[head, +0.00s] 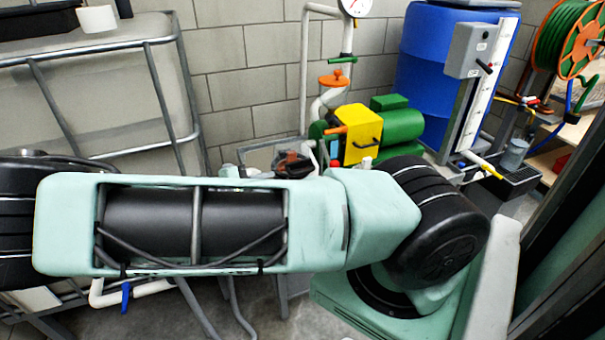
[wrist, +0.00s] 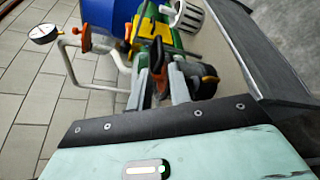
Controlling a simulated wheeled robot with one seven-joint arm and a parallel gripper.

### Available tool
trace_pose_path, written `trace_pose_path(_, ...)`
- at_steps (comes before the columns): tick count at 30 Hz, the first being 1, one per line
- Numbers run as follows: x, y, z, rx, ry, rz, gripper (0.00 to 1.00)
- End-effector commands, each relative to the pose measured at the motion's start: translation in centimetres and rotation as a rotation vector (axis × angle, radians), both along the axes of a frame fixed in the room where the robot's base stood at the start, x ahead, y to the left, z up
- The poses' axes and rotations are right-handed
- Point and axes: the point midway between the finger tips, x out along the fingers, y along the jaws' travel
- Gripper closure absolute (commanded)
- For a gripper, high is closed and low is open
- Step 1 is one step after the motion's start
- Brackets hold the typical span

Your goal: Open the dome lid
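My gripper (wrist: 158,80) shows in the wrist view with its two grey fingers apart. A dark, reddish-brown upright piece (wrist: 158,58) shows between or just beyond the fingertips; I cannot tell whether they touch it. An orange and black part (wrist: 208,77) is close to the right finger. In the head view, a similar dark and orange-brown part (head: 291,161) shows just above my arm, which hides what is below. I cannot make out a dome lid for certain. The yellow box (head: 361,136) with a black handle sits beside the green motor (head: 402,122); the yellow box also shows in the wrist view (wrist: 150,27).
An orange-topped valve (head: 334,81) stands on white pipework under a gauge (head: 357,6). A blue barrel (head: 430,50) and grey control box (head: 470,50) are behind right. A caged tank (head: 110,95) is at left. A hose reel (head: 565,40) hangs at far right.

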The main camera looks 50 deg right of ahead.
Motion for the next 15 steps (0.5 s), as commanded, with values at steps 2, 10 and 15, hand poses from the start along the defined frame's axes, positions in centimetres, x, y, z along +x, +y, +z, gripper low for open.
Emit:
trace_pose_path(2,-0.6,-1.7,-0.4,-0.003,0.003,-0.005,0.8)
trace_pose_path(10,-1.7,-7.1,-1.6,-0.001,0.003,-0.004,0.8)
trace_pose_path(15,-2.4,-10.0,-2.2,0.0,0.002,-0.005,0.8)
